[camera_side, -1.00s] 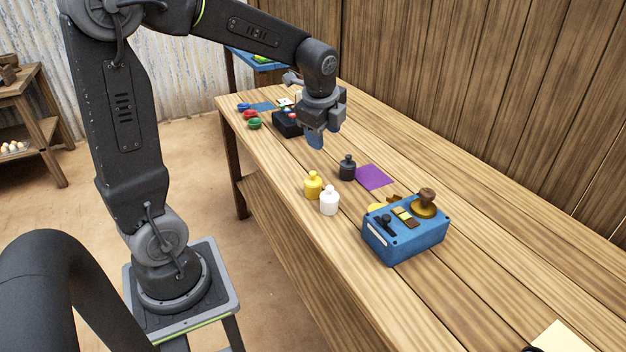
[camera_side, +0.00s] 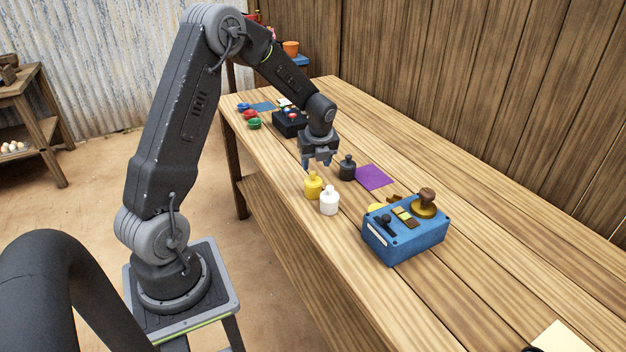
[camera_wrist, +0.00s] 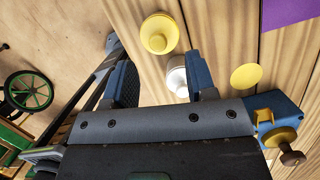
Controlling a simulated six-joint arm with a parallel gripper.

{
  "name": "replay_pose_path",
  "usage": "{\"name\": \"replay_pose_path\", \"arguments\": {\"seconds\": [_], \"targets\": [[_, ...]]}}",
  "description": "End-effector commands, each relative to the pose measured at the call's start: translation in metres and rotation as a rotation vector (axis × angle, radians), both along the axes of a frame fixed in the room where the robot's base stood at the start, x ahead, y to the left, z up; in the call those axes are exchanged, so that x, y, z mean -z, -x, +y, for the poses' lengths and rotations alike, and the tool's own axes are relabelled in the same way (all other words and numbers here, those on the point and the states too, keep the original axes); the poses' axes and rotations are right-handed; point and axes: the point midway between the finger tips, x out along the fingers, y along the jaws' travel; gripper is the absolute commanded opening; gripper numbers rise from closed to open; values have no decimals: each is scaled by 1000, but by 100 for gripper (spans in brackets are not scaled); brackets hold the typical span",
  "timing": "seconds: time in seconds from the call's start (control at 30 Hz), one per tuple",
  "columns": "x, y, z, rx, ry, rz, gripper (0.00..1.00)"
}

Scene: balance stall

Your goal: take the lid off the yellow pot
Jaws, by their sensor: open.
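The yellow pot (camera_side: 313,187) stands upright on the bench, with a narrower yellow top that seems to be its lid. In the wrist view the yellow pot (camera_wrist: 160,34) is seen from above, beyond the fingertips. My gripper (camera_side: 318,164) is open and empty, just above and behind the yellow pot in the side view, apart from it. In the wrist view my gripper (camera_wrist: 161,63) has its two blue fingers spread, with the white pot (camera_wrist: 176,78) partly showing between them. The white pot (camera_side: 329,201) stands close beside the yellow one.
A dark pot (camera_side: 347,168) stands right of my gripper, beside a purple square (camera_side: 374,177). A blue box (camera_side: 405,237) with brass parts stands nearer the camera. A black box (camera_side: 289,123) and small coloured items lie at the far end.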

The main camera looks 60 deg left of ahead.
Motion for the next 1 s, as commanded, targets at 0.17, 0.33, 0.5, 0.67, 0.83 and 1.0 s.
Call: {"name": "replay_pose_path", "arguments": {"seconds": [0.17,0.33,0.5,0.67,0.83,1.0], "targets": [[13,0,4,-1,1,2,51],[37,0,12,-1,2,1,51],[51,-1,16,0,1,-2,51],[52,-1,17,0,1,-3,51],[52,-1,16,0,1,-3,43],[52,-1,16,0,2,-3,26]]}}
